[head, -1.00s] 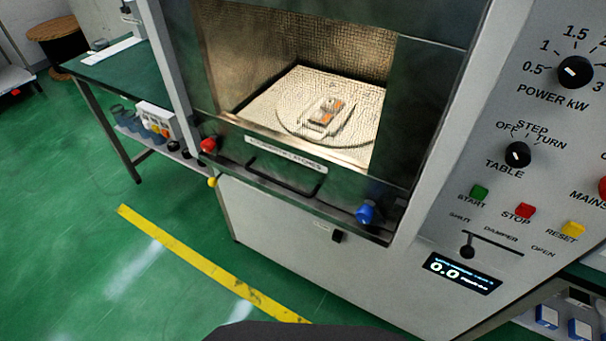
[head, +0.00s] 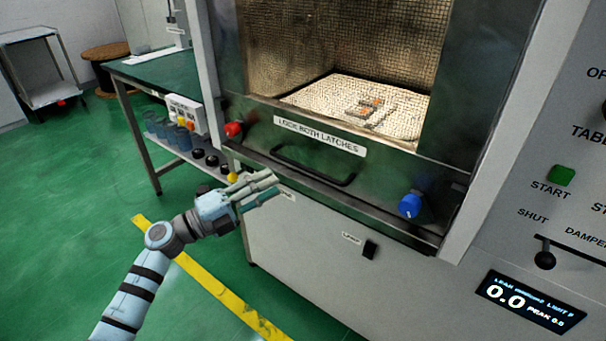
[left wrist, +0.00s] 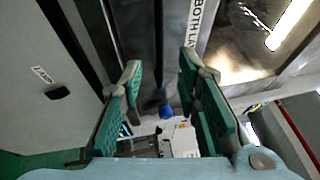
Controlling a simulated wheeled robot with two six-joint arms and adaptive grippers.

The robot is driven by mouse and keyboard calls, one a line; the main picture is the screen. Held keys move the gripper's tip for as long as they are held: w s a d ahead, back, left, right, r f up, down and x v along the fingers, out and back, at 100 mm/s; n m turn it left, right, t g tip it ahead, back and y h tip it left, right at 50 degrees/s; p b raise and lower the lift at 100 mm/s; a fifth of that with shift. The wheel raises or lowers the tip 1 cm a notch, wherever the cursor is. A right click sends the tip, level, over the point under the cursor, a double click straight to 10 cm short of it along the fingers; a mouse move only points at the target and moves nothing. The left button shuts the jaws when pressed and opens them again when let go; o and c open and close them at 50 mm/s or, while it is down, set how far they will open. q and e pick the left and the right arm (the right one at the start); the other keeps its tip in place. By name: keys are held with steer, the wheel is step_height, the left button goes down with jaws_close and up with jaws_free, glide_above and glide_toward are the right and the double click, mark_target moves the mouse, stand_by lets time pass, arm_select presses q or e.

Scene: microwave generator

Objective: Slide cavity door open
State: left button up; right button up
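The cavity door (head: 270,122) is a dark panel with a mesh window and a "LOCK BOTH LATCHES" label; it looks closed. Its black bar handle (head: 312,172) sits below the label. A red latch knob (head: 233,129) is at the left and a blue latch knob (head: 411,205) at the right. My left gripper (head: 270,184) is open and empty, just in front and left of the handle. In the left wrist view a dark bar (left wrist: 158,45), likely the handle, runs between the open fingers, with the blue knob (left wrist: 165,111) beyond. Contact cannot be told. My right gripper is out of view.
A control panel (head: 560,220) with a lit display (head: 530,302) is to the right. A green-topped bench (head: 150,72) with a shelf of small items stands at the left. A yellow line (head: 215,286) crosses the open green floor.

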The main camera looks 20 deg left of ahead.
mark_target(304, 166)
arm_select(q)
steer(key=b+x, duration=0.1)
steer(key=x, duration=0.8)
steer(key=shift+w+d, duration=0.25)
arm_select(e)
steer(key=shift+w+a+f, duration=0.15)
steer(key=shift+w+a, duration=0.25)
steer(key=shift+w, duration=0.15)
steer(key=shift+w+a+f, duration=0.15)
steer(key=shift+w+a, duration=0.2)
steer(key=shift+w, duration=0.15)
arm_select(q)
steer(key=shift+c, duration=0.6)
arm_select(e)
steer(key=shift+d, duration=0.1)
arm_select(q)
jaws_close()
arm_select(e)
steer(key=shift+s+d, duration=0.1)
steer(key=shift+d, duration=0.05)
